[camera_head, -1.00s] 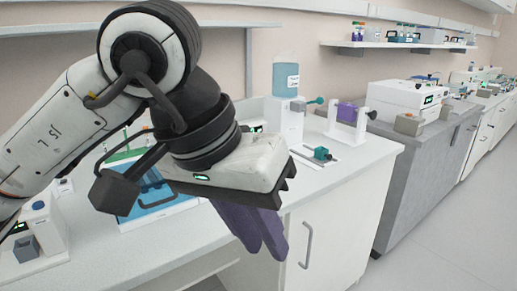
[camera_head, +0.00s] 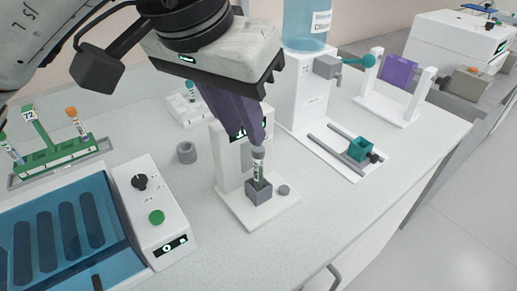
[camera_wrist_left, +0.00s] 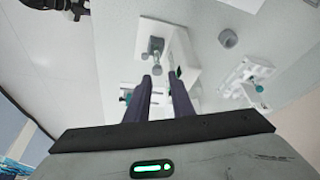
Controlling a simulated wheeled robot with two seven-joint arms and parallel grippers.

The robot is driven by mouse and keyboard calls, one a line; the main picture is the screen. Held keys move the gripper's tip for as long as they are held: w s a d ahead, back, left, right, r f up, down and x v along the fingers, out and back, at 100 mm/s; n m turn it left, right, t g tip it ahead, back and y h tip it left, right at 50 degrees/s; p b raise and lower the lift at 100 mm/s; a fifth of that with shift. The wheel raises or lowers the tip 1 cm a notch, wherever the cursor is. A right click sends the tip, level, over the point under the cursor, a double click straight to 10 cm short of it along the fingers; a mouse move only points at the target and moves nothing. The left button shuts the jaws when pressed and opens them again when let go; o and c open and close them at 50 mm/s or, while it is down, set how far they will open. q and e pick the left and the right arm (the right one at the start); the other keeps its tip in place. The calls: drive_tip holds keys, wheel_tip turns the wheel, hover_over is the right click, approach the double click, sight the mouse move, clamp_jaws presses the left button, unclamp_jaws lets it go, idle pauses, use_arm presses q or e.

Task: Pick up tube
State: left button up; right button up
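A small tube (camera_head: 258,168) with a grey cap and a label stands upright in a grey block (camera_head: 258,191) on a white device with a small display. My left gripper (camera_head: 256,141) points down from above, its purple fingertips at the tube's cap. In the left wrist view the two fingers (camera_wrist_left: 160,77) are apart, and the tube's cap (camera_wrist_left: 157,68) shows between and just beyond their tips. I cannot tell whether a finger touches it. My right gripper is in neither view.
A green rack (camera_head: 60,153) with orange- and green-capped tubes stands at left, behind a blue-lidded device (camera_head: 70,215) with a control box (camera_head: 155,215). A dispenser with a blue tank (camera_head: 307,25) and a purple-bodied stand (camera_head: 399,70) are at right. The front right bench top is clear.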

sight(256, 150)
use_arm(q)
drive_tip(key=x, duration=0.3)
drive_tip(key=shift+s+f, duration=0.25)
drive_tip(key=x, duration=0.5)
drive_tip(key=shift+w+d+f+p, duration=0.2)
drive_tip(key=shift+d+f+p, duration=0.05)
drive_tip(key=shift+d+p, duration=0.15)
drive_tip(key=c, duration=0.5)
drive_tip(key=shift+a, duration=0.1)
clamp_jaws()
wheel_tip(256, 150, up, 10)
drive_tip(key=shift+r, duration=0.1)
drive_tip(key=shift+s, duration=0.1)
